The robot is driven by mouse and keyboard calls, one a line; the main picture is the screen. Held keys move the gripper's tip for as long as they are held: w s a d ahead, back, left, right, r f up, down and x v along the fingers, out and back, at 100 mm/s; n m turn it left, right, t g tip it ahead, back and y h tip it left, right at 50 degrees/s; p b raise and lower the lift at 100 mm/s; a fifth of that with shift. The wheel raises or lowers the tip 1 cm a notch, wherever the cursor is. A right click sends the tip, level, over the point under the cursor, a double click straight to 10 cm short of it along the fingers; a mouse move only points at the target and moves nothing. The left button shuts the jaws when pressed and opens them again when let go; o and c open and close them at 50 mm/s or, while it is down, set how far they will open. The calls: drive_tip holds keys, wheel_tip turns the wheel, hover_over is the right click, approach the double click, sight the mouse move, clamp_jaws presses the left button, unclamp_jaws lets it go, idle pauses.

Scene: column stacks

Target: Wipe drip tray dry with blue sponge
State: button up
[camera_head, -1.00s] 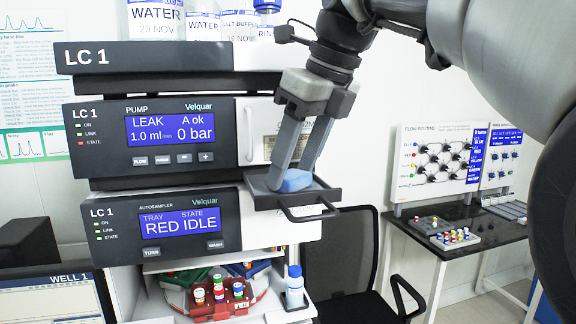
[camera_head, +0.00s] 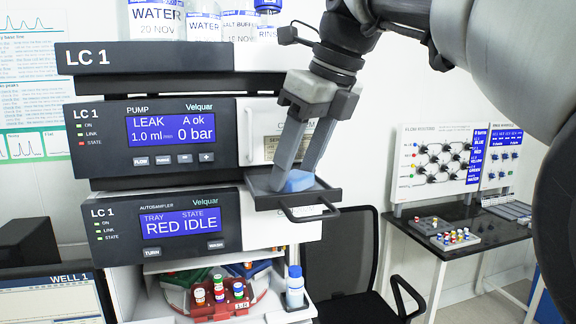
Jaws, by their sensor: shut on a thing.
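The drip tray (camera_head: 324,195) is a dark grey pull-out tray with a front handle. It sticks out between the pump module (camera_head: 172,136) and the autosampler module (camera_head: 165,226). My gripper (camera_head: 297,180) reaches down into it from above, shut on the blue sponge (camera_head: 299,181). The sponge is low in the tray and looks to be at its floor. The fingers hide part of the sponge and tray floor, and I cannot tell whether liquid is there. The pump display reads LEAK, A ok, 1.0 ml/min, 0 bar.
Labelled bottles (camera_head: 157,20) stand on top of the stack. Below the tray, the open autosampler holds a red vial rack (camera_head: 222,300) and a blue-capped bottle (camera_head: 295,287). A black chair (camera_head: 345,255) and a side table (camera_head: 470,228) stand to the right.

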drive_tip(key=shift+w+d+f, duration=0.1)
drive_tip(key=shift+d, duration=0.25)
drive_tip(key=shift+s+a, duration=0.2)
drive_tip(key=shift+a, duration=0.45)
drive_tip(key=shift+s+a, duration=0.2)
drive_tip(key=shift+a, duration=0.4)
drive_tip(key=shift+r, duration=3.1)
wheel_tip(320, 180, up, 3)
drive_tip(key=shift+d, duration=0.15)
